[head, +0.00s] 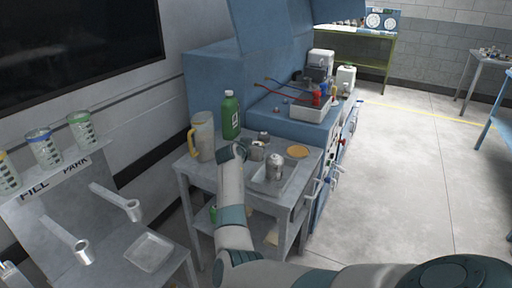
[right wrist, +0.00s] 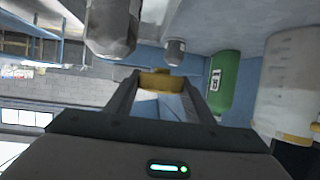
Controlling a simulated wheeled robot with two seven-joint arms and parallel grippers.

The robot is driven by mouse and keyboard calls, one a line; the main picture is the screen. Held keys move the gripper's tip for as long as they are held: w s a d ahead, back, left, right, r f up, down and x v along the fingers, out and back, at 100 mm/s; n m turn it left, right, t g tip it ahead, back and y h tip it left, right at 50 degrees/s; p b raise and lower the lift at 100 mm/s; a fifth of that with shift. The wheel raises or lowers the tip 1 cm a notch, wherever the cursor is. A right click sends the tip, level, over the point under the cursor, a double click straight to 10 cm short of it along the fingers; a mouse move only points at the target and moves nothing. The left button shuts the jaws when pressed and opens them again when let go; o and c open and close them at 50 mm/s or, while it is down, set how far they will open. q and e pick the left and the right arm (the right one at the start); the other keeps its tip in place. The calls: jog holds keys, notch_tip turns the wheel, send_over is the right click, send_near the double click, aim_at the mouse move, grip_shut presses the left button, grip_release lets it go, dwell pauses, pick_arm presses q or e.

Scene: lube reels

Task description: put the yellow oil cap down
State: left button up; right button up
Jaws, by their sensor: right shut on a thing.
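The yellow oil cap (right wrist: 160,81) is between the two fingertips of my right gripper (right wrist: 160,88) in the right wrist view, which looks upside down. The fingers are shut on its sides. In the head view my right gripper (head: 256,152) is over the grey metal table, between the pitcher and the silver canister. The cap cannot be made out there. My left gripper is not in view.
A silver canister (head: 274,167) stands on a tray (head: 292,187) at the right. A tan round disc (head: 297,151) lies behind it. A green bottle (head: 231,115), a pitcher with a yellow handle (head: 203,137) and a small metal container (head: 263,137) stand nearby.

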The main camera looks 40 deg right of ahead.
jog(key=shift+s, duration=0.1)
dwell(0.3)
jog(key=shift+s+a, duration=0.15)
jog(key=shift+s, duration=0.35)
jog(key=s+a+n+t+y, duration=0.2)
jog(key=s+a, duration=0.5)
jog(key=a, duration=0.5)
jog(key=s+a+n+t+y, duration=0.2)
jog(key=s+a+n+y, duration=0.3)
jog(key=s+a, duration=0.3)
jog(key=s+a+n+t+y, duration=0.2)
jog(key=s+a, duration=0.6)
jog(key=a, duration=0.8)
jog(key=n+y, duration=0.2)
jog(key=shift+s+a+f+n+t, duration=0.15)
jog(key=shift+s+a+n+t, duration=0.15)
jog(key=shift+a+n, duration=0.1)
